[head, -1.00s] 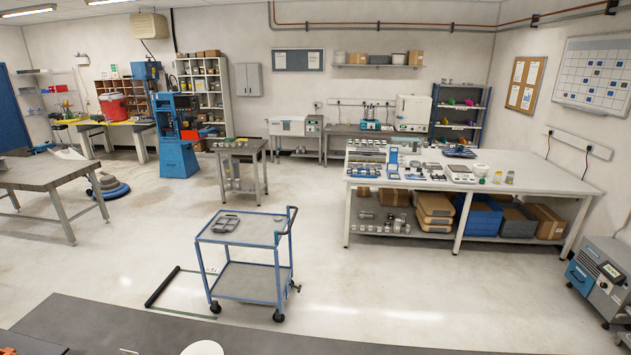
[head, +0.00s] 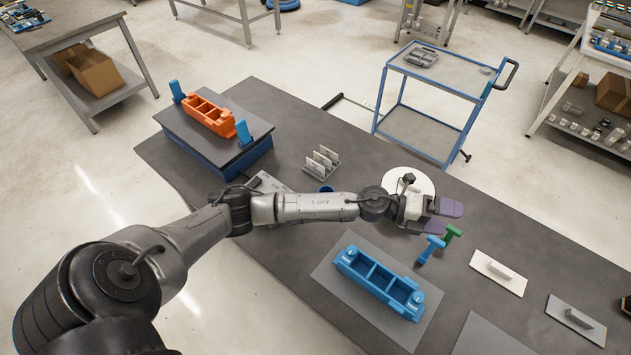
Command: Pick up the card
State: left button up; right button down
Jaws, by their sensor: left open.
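My left gripper (head: 443,217) reaches across the dark table from the left. Its purple-grey fingers are apart, with nothing seen between them. Its hand covers part of a white disc (head: 425,181). A small rack (head: 321,162) with several upright, light, thin pieces stands beyond my forearm; I cannot tell whether one is the card. A flat white plate with a handle (head: 492,276) and a grey plate with a handle (head: 577,319) lie to the right of the gripper. No piece is clearly recognisable as a card. My right gripper is out of view.
A blue tray-like fixture (head: 375,284) and blue and green upright pieces (head: 430,248) (head: 452,235) stand near the gripper. An orange fixture (head: 208,116) sits on a raised blue-sided block (head: 190,142). A blue cart (head: 437,72) stands beyond the table (head: 520,225).

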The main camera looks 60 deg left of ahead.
pick_arm(q)
jog(key=w+a+f+m+g+y+b, duration=0.2)
jog(key=w+a+f+m+g+b, duration=0.25)
jog(key=a+f, duration=0.35)
jog(key=n+g+y+b, duration=0.2)
jog(key=g+y+b, duration=0.6)
jog(key=y+b, duration=0.4)
send_over(315, 163)
jog(key=b, duration=0.1)
jog(key=shift+m+h, duration=0.25)
jog(key=shift+h, duration=0.15)
notch_tip(315, 163, down, 7)
jog(key=shift+w+a+f, duration=0.1)
jog(key=shift+a, duration=0.05)
jog(key=shift+f, duration=0.65)
jog(key=f+b, duration=0.2)
jog(key=f, duration=0.3)
jog(key=shift+d, duration=0.2)
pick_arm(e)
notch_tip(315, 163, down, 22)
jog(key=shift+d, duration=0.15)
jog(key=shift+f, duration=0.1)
